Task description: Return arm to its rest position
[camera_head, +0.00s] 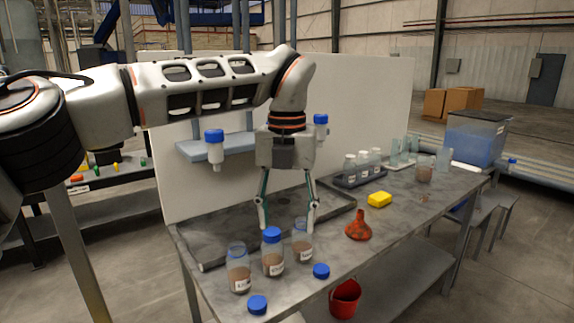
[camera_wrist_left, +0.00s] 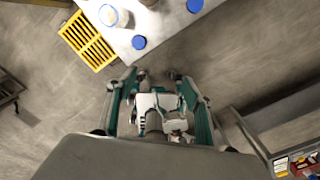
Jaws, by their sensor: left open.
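My left arm reaches in from the left and over the bench. My left gripper (camera_head: 289,212) points down with its two fingers spread apart, and I see nothing held between them. Its fingertips overlap the area just behind the jars in the head view; I cannot tell the exact gap. An open jar (camera_head: 238,270) of brown material stands at the front left. A jar with a blue lid (camera_head: 272,255) is beside it, and another open jar (camera_head: 303,248) stands to the right. My left gripper (camera_wrist_left: 157,75) also shows in the left wrist view. My right gripper is not in view.
Two loose blue lids (camera_head: 257,304) (camera_head: 321,271) lie near the front edge of the bench. A red bucket (camera_head: 345,299) is below. A white panel (camera_head: 385,100) stands behind.

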